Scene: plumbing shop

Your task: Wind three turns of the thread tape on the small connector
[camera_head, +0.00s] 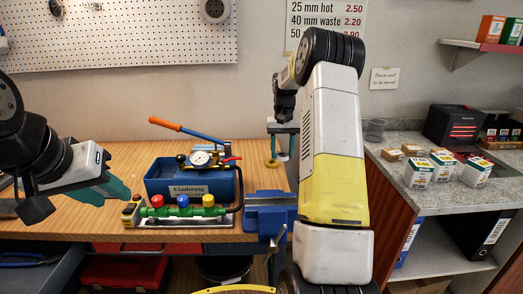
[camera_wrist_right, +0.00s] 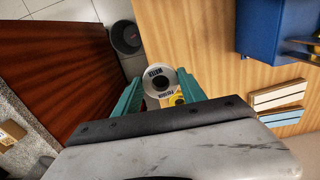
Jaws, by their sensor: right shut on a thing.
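My right gripper (camera_head: 283,142) hangs over the right end of the wooden bench, teal fingers pointing down. In the right wrist view, my right gripper (camera_wrist_right: 160,88) is shut on a white roll of thread tape (camera_wrist_right: 153,73) with dark lettering. A small yellow, brass-like piece (camera_wrist_right: 173,98) shows beside the roll; a brass ring-like piece (camera_head: 271,163) is just below the fingers in the head view. I cannot tell whether either is the small connector. My left gripper (camera_head: 118,190) is low over the bench at left; its finger gap is unclear.
A blue box (camera_head: 190,188) carries a gauge and an orange-handled lever. A blue vise (camera_head: 268,213) is at the bench edge. Small boxes (camera_head: 418,172) stand on the right counter.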

